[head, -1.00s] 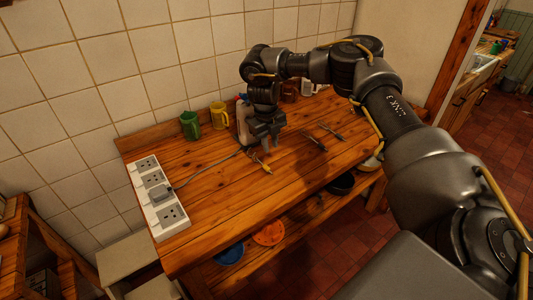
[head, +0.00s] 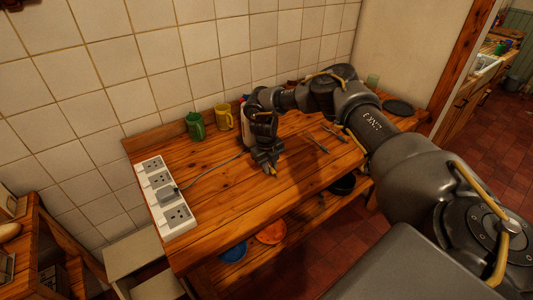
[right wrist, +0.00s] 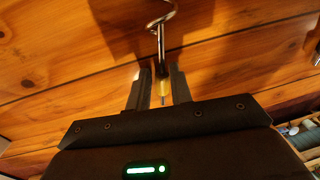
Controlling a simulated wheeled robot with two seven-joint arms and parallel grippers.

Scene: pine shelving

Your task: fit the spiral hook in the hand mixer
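My left gripper is not in view.
A white socket strip (head: 177,218) lies along the worktop's left end. A green mug (head: 195,127) and a yellow mug (head: 221,117) stand by the wall. Two thin metal tools (head: 316,143) lie right of my gripper. The front of the worktop (head: 235,215) is clear.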

